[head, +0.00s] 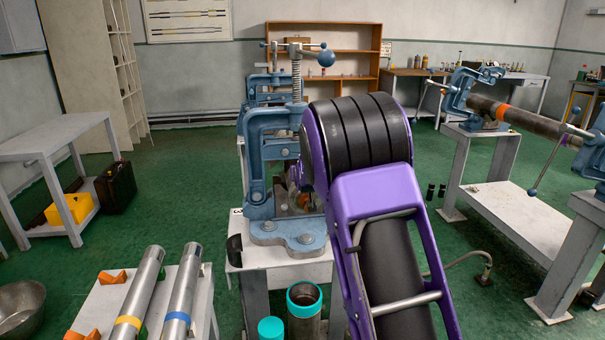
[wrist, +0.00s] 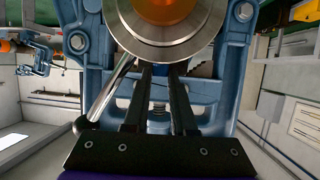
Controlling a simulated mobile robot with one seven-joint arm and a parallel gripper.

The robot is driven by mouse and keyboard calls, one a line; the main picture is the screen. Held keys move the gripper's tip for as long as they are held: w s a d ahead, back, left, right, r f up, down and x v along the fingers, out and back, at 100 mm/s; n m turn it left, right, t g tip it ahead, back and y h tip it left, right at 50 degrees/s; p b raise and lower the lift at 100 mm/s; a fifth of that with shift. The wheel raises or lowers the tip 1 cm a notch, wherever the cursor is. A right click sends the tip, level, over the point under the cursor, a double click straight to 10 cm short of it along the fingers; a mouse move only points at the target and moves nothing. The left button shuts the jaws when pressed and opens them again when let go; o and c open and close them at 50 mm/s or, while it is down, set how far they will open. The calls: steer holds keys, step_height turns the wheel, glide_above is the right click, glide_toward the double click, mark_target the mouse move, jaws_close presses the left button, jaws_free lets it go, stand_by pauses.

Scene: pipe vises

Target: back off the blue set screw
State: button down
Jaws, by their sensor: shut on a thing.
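In the wrist view, my gripper (wrist: 161,72) reaches in with two dark fingers under a round metal collar (wrist: 128,22) with an orange centre. The fingers are close together at their tips, shut on a small blue piece (wrist: 160,78) that looks like the blue set screw. Its upper part is hidden by the collar and fingers. In the head view, my purple arm covers most of the gripper and the screw. The blue vise (head: 258,150) stands upright on its stand just left of the arm, with its threaded spindle on top.
A metal bar with a ball end (wrist: 85,125) slants beside the left finger, and the blue vise frame (wrist: 225,75) surrounds the fingers. Two metal pipes (head: 143,290) lie on a bench at front left. A teal-rimmed can (head: 304,300) stands below the vise. More vises hold a pipe at right.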

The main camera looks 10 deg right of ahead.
steer(key=shift+d+f+n+y, duration=0.2)
steer(key=shift+n+y, duration=0.4)
steer(key=shift+y, duration=0.2)
steer(key=c, duration=0.7)
jaws_free()
steer(key=shift+c, duration=0.2)
steer(key=shift+a+r+m+g+h+p, duration=0.15)
steer(key=shift+a+m+h+p, duration=0.1)
steer(key=shift+m+h, duration=0.6)
steer(key=shift+a+f+m+g+h+p, duration=0.15)
steer(key=shift+a+m+h+p, duration=0.1)
steer(key=shift+m+h, duration=0.6)
steer(key=shift+w+a+r+m+g+h+p, duration=0.15)
steer(key=shift+m+g+h+p, duration=0.4)
steer(key=shift+m+h+p, duration=0.7)
steer(key=shift+w+a+m+g+h+p, duration=0.15)
steer(key=shift+m+g+h+p, duration=0.4)
steer(key=shift+m+h+p, duration=0.65)
